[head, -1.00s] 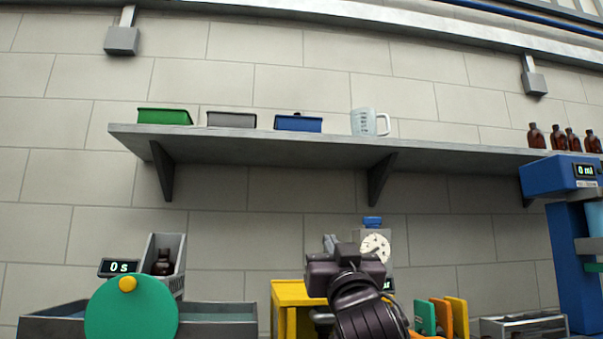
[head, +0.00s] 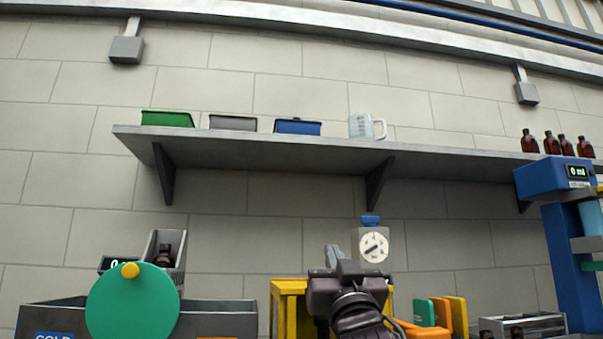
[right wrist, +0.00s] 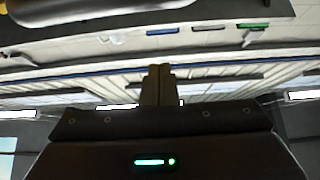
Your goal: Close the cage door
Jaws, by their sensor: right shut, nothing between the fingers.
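A yellow-framed box (head: 283,289), which looks like the cage, stands at the bottom middle of the head view. Its lower part is cut off by the picture edge, and I cannot make out its door or how far it stands open. My right gripper (head: 334,256) is in front of the box's right part and hides much of it. Its fingers point up and are shut and empty; they also show together in the right wrist view (right wrist: 158,85). I cannot tell whether the gripper touches the box. My left gripper is not in view.
A gauge with a dial (head: 373,247) stands behind my right gripper. Green and orange upright panels (head: 440,312) are to its right. A green disc (head: 132,305) and a grey bin (head: 225,318) are at left. A wall shelf (head: 250,145) runs above.

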